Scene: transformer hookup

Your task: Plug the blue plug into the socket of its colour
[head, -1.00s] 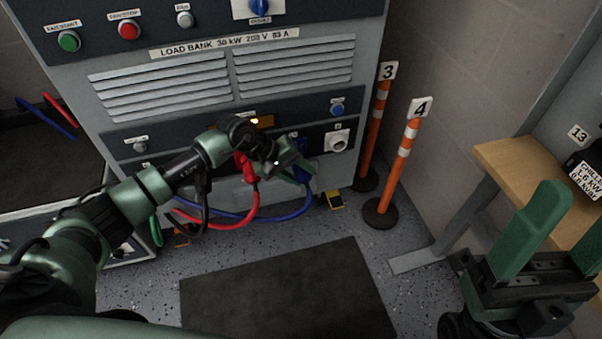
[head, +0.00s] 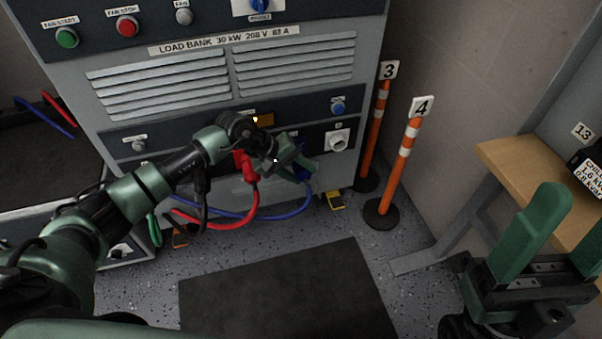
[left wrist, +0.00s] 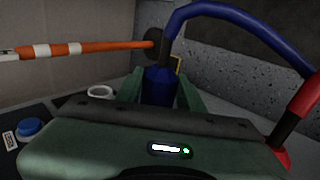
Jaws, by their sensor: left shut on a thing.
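My left gripper (head: 304,166) is shut on the blue plug (head: 303,174) in front of the load bank's lower panel. In the left wrist view the blue plug (left wrist: 158,88) sits between the two green fingers, and its blue cable (left wrist: 225,12) arches to the right. The blue socket is not clearly visible; my gripper covers that part of the panel, and I cannot tell whether the plug touches it. My right gripper (head: 562,232) is open and empty at the lower right, its fingers wide apart.
A red plug (head: 244,166) with a red cable is on the panel just left of my left gripper. A white round fitting (head: 337,141) is to its right. Orange posts (head: 407,155) stand right of the cabinet. A wooden bench (head: 520,165) is at right; a dark mat (head: 285,295) lies on the floor.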

